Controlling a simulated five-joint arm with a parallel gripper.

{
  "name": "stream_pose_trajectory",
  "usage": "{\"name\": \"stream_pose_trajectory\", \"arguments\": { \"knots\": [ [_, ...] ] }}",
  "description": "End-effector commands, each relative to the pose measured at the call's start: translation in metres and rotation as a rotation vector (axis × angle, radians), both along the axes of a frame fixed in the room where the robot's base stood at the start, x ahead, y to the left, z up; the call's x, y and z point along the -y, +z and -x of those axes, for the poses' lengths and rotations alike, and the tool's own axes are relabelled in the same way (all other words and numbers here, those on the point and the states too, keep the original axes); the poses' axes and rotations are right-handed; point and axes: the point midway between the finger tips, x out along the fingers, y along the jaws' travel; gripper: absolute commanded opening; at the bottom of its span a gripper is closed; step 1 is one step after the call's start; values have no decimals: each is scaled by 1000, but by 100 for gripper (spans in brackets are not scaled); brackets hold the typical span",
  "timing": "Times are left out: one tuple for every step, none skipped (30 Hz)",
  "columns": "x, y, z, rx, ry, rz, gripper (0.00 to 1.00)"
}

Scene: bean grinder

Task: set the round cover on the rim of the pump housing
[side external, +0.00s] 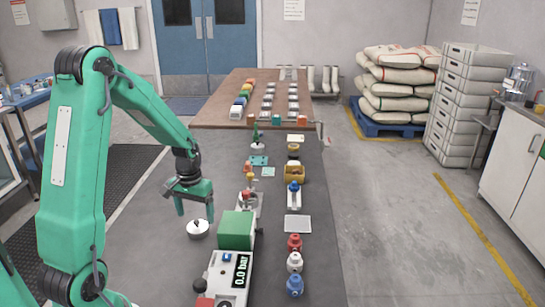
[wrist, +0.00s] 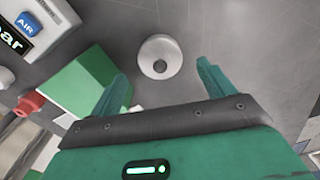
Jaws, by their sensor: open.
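The round cover (side external: 198,228) is a pale disc with a small dark-topped knob, lying flat on the grey table left of the green box. In the wrist view the cover (wrist: 160,57) appears as a pale round disc beyond and between the fingertips. My gripper (side external: 195,212) is open and empty, pointing down just above the cover; its two green fingers (wrist: 161,72) are spread apart in the wrist view. I cannot tell for certain which part is the pump housing; a whitish fixture with red and orange parts (side external: 249,202) stands behind the green box, partly hidden by it.
The green box (side external: 237,230) and a white gauge unit reading 0.0 bar (side external: 228,272) stand right of the cover. Red (side external: 294,243), white (side external: 294,262) and blue (side external: 295,285) fittings line the right. A white square pad (side external: 298,225) lies behind them. The table left of the cover is clear.

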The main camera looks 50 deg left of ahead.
Motion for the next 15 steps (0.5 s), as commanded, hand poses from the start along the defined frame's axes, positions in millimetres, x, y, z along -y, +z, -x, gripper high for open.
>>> {"name": "stream_pose_trajectory", "arguments": {
  "knots": [
    [-1,9,-1,4,0,-2,81],
    [0,14,-1,4,0,-2,81],
    [0,20,-1,4,0,-2,81],
    [0,25,0,3,0,-2,81],
    [0,31,-1,5,0,-3,81],
    [0,37,-1,3,0,-2,81],
    [0,42,-1,4,0,-2,81],
    [0,47,-1,4,0,-2,81],
    [0,52,0,4,0,-2,81],
    [0,56,0,3,0,-2,81],
    [0,60,-1,3,0,-2,81],
    [0,64,0,3,0,-1,81],
    [0,67,0,2,0,-1,81],
    [0,70,0,3,0,-1,81],
    [0,73,0,2,0,-1,81]
  ]
}}
